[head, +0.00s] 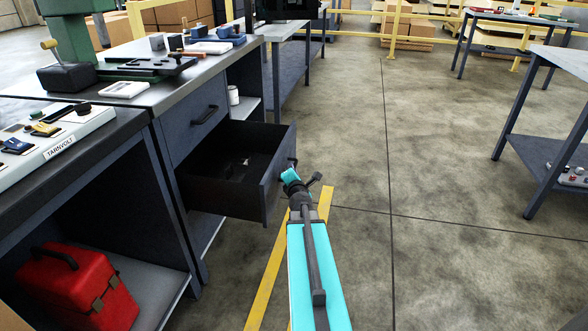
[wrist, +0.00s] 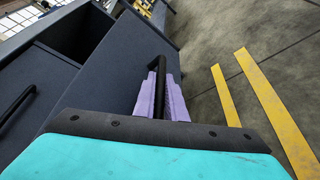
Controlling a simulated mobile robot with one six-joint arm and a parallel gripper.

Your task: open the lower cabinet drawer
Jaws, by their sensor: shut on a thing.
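The lower cabinet drawer (head: 279,176) stands pulled well out of the dark blue cabinet, with its dark inside showing from above. A small item lies inside, too dim to name. My gripper (head: 293,165) is at the outer face of the drawer front. In the wrist view, the purple fingers of my gripper (wrist: 161,98) are shut on the dark bar handle (wrist: 157,64) of that drawer. The drawer front (wrist: 110,75) fills much of the left there. The finger pads' contact with the bar is partly hidden.
The upper drawer (head: 193,129) is closed above it. A red toolbox (head: 78,288) sits on the low shelf at left. Yellow floor lines (head: 267,282) run beside the cabinet. Open concrete floor (head: 430,180) lies to the right, with a table (head: 545,120) beyond.

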